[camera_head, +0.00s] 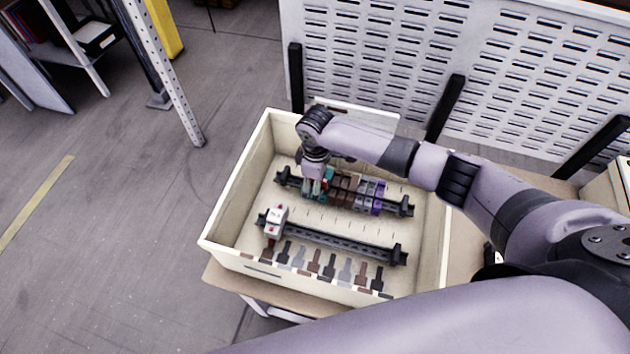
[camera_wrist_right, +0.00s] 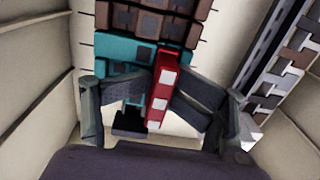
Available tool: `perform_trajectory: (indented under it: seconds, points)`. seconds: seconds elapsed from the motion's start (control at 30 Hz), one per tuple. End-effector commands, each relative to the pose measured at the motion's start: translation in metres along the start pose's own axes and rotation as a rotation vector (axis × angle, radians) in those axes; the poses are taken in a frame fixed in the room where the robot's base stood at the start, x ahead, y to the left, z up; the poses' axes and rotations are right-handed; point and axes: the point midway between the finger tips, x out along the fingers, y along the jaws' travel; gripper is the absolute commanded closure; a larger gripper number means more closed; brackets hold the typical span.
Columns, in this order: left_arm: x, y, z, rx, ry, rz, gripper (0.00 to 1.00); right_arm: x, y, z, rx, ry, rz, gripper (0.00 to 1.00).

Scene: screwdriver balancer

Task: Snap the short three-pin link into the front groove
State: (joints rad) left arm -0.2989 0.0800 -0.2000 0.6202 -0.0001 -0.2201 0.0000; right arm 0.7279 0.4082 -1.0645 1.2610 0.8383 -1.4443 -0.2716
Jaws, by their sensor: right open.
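The red link (camera_wrist_right: 163,88) with three pale squares on it lies along the end of the teal terminal blocks (camera_wrist_right: 118,56) in the wrist view. In the head view a bit of red (camera_head: 325,185) shows beside my right gripper (camera_head: 315,190). My right gripper (camera_wrist_right: 160,92) is open, pointing down, with a finger on each side of the red link. I cannot tell whether the fingers touch it, or how deep it sits in a groove. My left gripper is not in view.
A cream box (camera_head: 226,195) holds the back rail (camera_head: 405,208) with teal, brown, grey and purple blocks. The front rail (camera_head: 340,243) is mostly bare, with a white-and-red block (camera_head: 276,221) at its left end. Several dark and brown pieces (camera_head: 330,266) line the box's front.

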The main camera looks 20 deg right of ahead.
Motion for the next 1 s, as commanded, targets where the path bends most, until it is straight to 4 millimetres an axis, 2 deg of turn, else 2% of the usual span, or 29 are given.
perform_trajectory:
  seconds: [0.03,0.33,0.47,0.57,0.8,1.0]
  points:
    - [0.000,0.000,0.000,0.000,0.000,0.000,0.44,0.003,0.002,0.005,0.005,-0.012,0.002,0.61]
    - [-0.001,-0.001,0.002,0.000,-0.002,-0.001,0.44,0.001,0.002,0.005,0.005,-0.012,0.002,0.61]
    - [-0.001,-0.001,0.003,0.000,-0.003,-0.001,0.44,-0.008,0.003,0.004,0.004,-0.008,0.003,0.61]
    - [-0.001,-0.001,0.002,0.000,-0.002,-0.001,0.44,-0.024,0.003,0.002,0.003,-0.004,0.005,0.61]
    - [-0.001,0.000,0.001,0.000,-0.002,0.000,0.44,-0.078,0.001,-0.001,0.001,0.000,0.005,0.61]
    - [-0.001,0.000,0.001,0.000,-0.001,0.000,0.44,-0.110,0.000,-0.001,0.001,-0.001,0.004,0.61]
